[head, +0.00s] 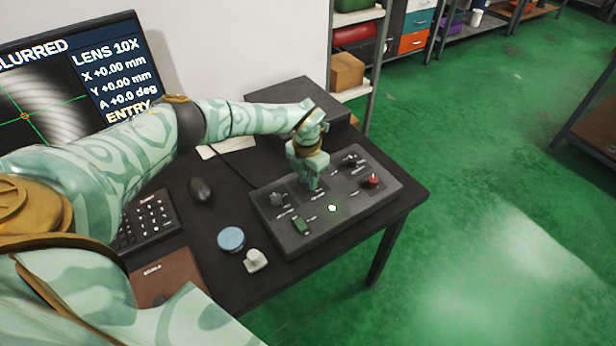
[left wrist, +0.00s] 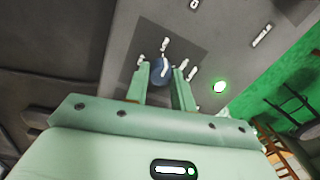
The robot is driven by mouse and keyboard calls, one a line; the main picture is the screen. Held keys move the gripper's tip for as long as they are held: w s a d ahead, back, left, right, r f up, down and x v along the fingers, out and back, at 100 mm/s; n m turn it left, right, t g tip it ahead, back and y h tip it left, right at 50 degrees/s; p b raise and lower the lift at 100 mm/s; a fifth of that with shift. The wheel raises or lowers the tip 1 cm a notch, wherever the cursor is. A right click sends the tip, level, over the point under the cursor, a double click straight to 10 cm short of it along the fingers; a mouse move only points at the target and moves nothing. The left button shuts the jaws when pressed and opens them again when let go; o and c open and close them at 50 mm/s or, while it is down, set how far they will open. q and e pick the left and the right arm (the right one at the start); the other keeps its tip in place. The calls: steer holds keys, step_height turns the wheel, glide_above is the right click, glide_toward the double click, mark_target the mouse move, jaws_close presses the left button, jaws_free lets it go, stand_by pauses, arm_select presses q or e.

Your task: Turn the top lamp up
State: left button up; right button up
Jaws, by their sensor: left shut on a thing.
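A dark control box (head: 345,212) lies on the black table, with knobs, a green switch, a red button and a lit green light on its top. My left gripper (head: 314,186) reaches down to the middle of its back row. In the left wrist view its two fingers are closed around a round dark blue-grey knob (left wrist: 162,72), with white scale marks beyond it. In the head view the gripper hides this knob. The labels are too small to read, so I cannot tell which one names the top lamp. My right gripper is out of view.
Another knob (head: 277,199) is left of the gripper, and one (head: 350,160) is right of it. The red button (head: 373,181) and green switch (head: 301,226) are close by. A monitor (head: 85,75) reads "BLURRED". A mouse (head: 200,189) and blue disc (head: 231,239) lie left.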

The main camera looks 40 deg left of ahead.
mark_target(307, 179)
arm_select(q)
steer(key=shift+m, duration=1.6)
steer(key=o, duration=1)
steer(key=r+p, duration=0.1)
steer(key=r, duration=0.4)
steer(key=r+p, duration=0.2)
steer(key=r, duration=0.4)
steer(key=r+p, duration=0.1)
steer(key=r, duration=0.4)
steer(key=shift+w+a+r+p, duration=0.2)
steer(key=shift+a+p, duration=0.1)
steer(key=shift+p, duration=0.05)
